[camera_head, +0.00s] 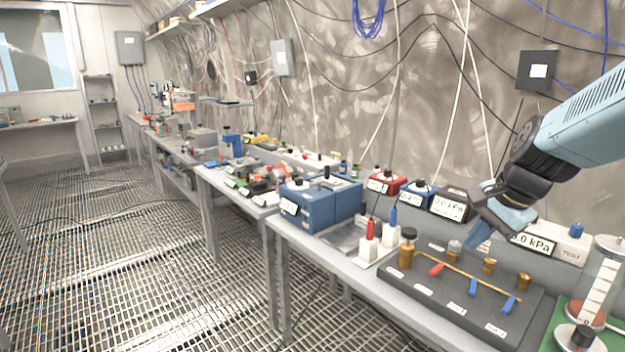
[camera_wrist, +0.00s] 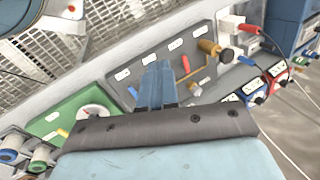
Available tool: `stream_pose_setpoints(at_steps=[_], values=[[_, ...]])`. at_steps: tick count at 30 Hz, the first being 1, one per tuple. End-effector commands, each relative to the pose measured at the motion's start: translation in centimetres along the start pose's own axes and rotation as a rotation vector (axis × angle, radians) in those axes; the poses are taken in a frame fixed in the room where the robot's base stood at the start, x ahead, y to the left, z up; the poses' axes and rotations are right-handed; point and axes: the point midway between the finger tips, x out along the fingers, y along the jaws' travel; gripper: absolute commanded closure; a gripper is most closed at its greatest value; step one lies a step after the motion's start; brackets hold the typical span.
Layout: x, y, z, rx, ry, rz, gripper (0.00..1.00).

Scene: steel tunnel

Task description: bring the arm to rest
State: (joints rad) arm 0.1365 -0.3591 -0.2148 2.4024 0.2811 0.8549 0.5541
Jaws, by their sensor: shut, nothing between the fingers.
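My light blue arm (camera_head: 590,115) reaches in from the right edge in the head view. My gripper (camera_head: 478,238) hangs at its end, above the back part of the dark valve panel (camera_head: 455,312). The blue fingers are shut together and hold nothing. In the wrist view the shut fingers (camera_wrist: 158,80) stand in front of the same panel (camera_wrist: 150,55). The panel carries a red lever (camera_head: 436,269), two blue levers (camera_head: 473,287) and several brass fittings. In the head view the gripper hides part of a gauge box behind it.
Gauge boxes with readouts (camera_head: 448,204) line the wall behind the panel. A clear cylinder (camera_head: 600,285) stands on a green base at the right. Red and blue handled probes (camera_head: 370,240) stand left of the panel. The grated floor (camera_head: 130,260) to the left is open.

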Motion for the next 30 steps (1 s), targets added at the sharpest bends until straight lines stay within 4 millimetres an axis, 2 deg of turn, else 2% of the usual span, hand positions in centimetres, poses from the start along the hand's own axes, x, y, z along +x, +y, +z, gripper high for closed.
stream_pose_setpoints(at_steps=[1,6,12,15,19,30], values=[[-0.8,-0.1,1.4,-0.102,0.016,-0.004,1.0],[-2.9,0.1,5.2,-0.449,0.077,0.006,1.0],[-5.0,1.1,8.9,-0.822,0.162,0.037,1.0],[-5.7,1.5,10.1,-0.96,0.198,0.055,1.0],[-6.2,1.9,11.1,-1.067,0.228,0.073,0.99],[-6.3,1.7,10.9,-1.092,0.229,0.087,0.64]])
